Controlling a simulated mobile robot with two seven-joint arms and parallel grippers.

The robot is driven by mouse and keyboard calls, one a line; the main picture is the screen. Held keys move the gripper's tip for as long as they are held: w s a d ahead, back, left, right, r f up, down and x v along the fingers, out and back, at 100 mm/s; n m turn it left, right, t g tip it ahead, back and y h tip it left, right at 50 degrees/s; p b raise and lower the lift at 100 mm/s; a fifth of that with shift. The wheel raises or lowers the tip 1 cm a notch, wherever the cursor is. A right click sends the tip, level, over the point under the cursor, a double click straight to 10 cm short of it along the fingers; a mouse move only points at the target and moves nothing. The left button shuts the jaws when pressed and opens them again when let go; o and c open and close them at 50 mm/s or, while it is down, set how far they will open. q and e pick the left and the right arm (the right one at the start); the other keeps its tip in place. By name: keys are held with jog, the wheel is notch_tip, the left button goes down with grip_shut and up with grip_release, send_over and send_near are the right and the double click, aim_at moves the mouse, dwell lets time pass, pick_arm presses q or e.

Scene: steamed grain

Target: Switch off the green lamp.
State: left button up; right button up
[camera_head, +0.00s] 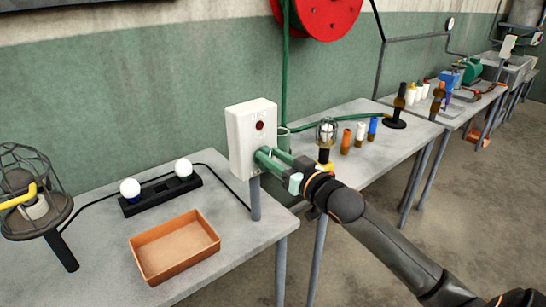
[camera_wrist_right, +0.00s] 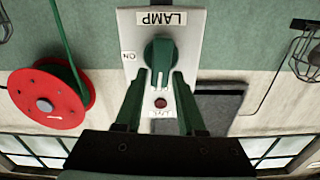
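A white switch box (camera_head: 245,125) stands on a grey post at the near table's edge. In the right wrist view, upside down, the box (camera_wrist_right: 133,88) reads "LAMP" and carries a green knob (camera_wrist_right: 160,52), an "ON" label and a dark red round light or button (camera_wrist_right: 161,102). My right gripper (camera_head: 277,163) is at the box front; its fingers (camera_wrist_right: 158,88) are apart, one on each side below the knob in the picture. Contact is unclear. A white bulb with a green base (camera_head: 183,168) sits beside a blue-based bulb (camera_head: 130,188) on a black strip. My left gripper is not in view.
An orange-brown tray (camera_head: 175,247) lies on the near table. A caged lamp (camera_head: 35,195) stands at the left. Behind my right arm, a second table (camera_head: 340,116) holds a small caged lamp (camera_head: 326,133) and several coloured bottles. A red hose reel (camera_head: 318,15) hangs on the wall.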

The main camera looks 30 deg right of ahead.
grip_shut()
jog(key=shift+r+p, duration=0.15)
jog(key=shift+p, duration=0.25)
jog(key=shift+a+n, duration=0.1)
jog(key=shift+n, duration=0.3)
jog(key=shift+o, duration=1.8)
grip_release()
jog(key=shift+s, duration=0.1)
